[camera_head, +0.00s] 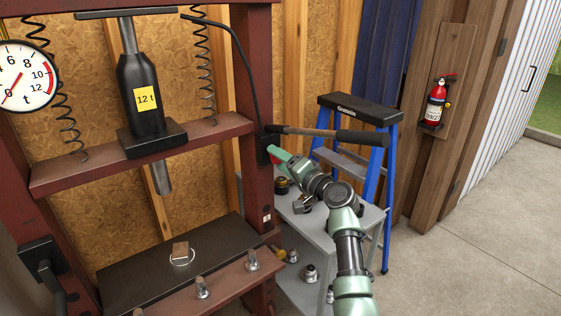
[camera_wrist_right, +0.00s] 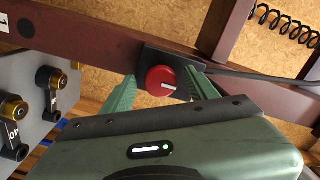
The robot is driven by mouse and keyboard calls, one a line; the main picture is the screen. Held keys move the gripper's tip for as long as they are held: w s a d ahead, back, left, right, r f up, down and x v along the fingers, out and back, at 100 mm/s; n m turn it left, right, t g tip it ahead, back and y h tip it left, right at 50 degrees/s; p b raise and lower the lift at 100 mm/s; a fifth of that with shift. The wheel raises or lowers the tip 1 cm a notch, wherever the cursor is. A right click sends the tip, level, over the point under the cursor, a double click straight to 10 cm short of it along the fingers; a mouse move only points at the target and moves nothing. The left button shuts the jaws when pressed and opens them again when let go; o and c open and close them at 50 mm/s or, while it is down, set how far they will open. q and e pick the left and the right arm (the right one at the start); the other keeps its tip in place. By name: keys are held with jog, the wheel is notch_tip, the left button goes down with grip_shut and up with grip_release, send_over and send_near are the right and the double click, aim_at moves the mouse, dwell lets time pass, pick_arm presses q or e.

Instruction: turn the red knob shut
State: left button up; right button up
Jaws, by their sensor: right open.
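The red knob (camera_wrist_right: 161,80) is round with a white mark on its face. It sits on a black box (camera_wrist_right: 185,64) fixed to the press's red-brown post; in the head view the box (camera_head: 267,147) is on the right post. My right gripper (camera_head: 273,155) reaches this post. In the wrist view its green fingers are apart, one on each side of the knob. I cannot tell whether they touch it. In the head view the knob is mostly hidden by the gripper. My left gripper is not in view.
A black-handled lever (camera_head: 357,136) sticks out just above my right gripper. A grey cart (camera_head: 372,217) with metal parts stands below my right arm, with a blue stepladder (camera_head: 382,110) behind. The press gauge (camera_head: 25,76) points near 0. Floor at the right is clear.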

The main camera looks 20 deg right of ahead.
jog(key=b+v, duration=0.1)
jog(key=v, duration=0.6)
jog(key=shift+s+b, duration=0.35)
jog(key=shift+s, duration=0.05)
jog(key=shift+d, duration=0.1)
